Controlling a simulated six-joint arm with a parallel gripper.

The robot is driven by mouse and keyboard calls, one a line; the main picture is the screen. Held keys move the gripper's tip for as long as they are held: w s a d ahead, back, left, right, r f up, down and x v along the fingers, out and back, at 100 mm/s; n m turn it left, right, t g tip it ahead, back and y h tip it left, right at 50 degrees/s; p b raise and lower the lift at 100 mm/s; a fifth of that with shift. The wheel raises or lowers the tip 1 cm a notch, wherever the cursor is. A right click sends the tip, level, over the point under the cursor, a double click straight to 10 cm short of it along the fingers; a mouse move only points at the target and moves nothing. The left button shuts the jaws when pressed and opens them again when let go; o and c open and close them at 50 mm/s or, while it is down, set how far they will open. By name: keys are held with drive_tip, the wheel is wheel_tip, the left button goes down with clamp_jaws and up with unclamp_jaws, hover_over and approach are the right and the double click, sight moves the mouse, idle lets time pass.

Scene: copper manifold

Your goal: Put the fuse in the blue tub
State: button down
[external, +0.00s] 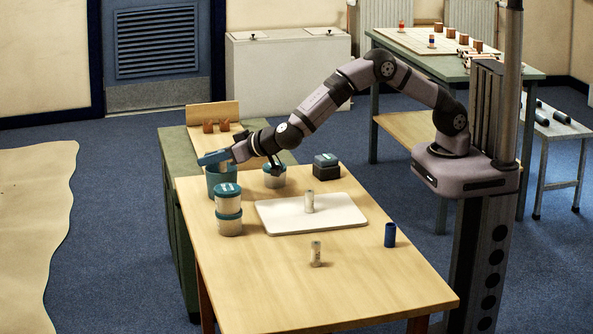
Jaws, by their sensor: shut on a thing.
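The blue tub (222,186) stands near the table's far left corner. My gripper (228,157) is above it, shut on a flat blue piece (212,158) that looks like a lid, held over or just off the tub's rim. The fingers are small and partly hidden, so the exact grip is unclear. A pale upright cylinder (309,202) that may be the fuse stands on a white board (343,217). A similar pale cylinder (316,253) stands on bare table in front. I cannot tell which is the fuse.
Two stacked white jars with blue lids (229,208) stand in front of the tub. Another lidded jar (275,178) is right of it, then a dark box (326,166). A dark blue cylinder (390,235) stands at the right. The table's (270,290) front is clear.

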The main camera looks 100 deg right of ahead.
drive_tip(key=c, duration=1.6)
unclamp_jaws()
drive_tip(key=shift+r, duration=0.15)
drive_tip(key=b+v, duration=0.2)
drive_tip(key=v, duration=1)
drive_tip(key=shift+a, duration=0.1)
